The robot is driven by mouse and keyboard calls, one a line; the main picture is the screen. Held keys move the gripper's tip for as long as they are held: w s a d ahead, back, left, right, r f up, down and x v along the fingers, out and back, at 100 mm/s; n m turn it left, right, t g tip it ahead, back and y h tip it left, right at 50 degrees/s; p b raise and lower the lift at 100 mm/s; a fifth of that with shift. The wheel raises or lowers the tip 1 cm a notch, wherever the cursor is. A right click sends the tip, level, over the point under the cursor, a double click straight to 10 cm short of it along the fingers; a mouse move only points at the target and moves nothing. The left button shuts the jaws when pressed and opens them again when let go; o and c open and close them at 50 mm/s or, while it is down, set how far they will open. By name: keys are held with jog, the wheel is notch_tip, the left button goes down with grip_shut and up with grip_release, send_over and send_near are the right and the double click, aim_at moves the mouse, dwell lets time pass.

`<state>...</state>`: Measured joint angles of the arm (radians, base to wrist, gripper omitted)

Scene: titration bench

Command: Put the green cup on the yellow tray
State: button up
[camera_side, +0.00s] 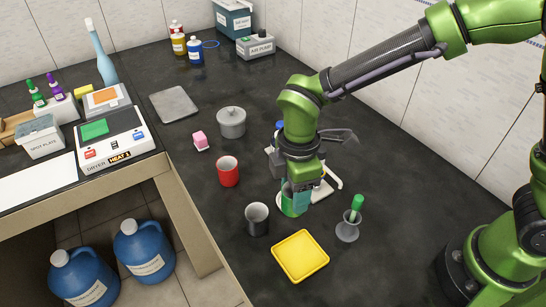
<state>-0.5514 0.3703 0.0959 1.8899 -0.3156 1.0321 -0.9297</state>
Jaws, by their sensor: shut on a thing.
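The green cup (293,206) is under my arm, right of the grey cup. My gripper (297,187) is shut on it; the fingers partly hide the cup's upper part. I cannot tell whether the cup touches the bench or is slightly above it. The yellow tray (300,256) lies flat and empty on the dark bench, in front of the cup and nearer the camera.
A grey cup (257,219) stands left of the green cup, and a red cup (228,172) is farther back. A small glass vessel (348,228) with a green-handled item stands right of the tray. A white stand (328,186) is partly hidden behind my gripper.

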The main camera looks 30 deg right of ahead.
jog(key=shift+s+a+f+n, duration=0.6)
jog(key=shift+s+n, duration=0.15)
jog(key=shift+s, duration=0.45)
jog(key=shift+s+a+f+n, duration=0.45)
jog(key=shift+s+f+n, duration=0.2)
jog(key=shift+s, duration=0.6)
jog(key=shift+s+a+f+n, duration=0.55)
jog(key=shift+s+n, duration=0.25)
jog(key=shift+s, duration=0.4)
jog(key=shift+f, duration=1)
jog(key=o, duration=0.9)
jog(key=shift+o, duration=0.4)
jog(key=shift+o, duration=1.2)
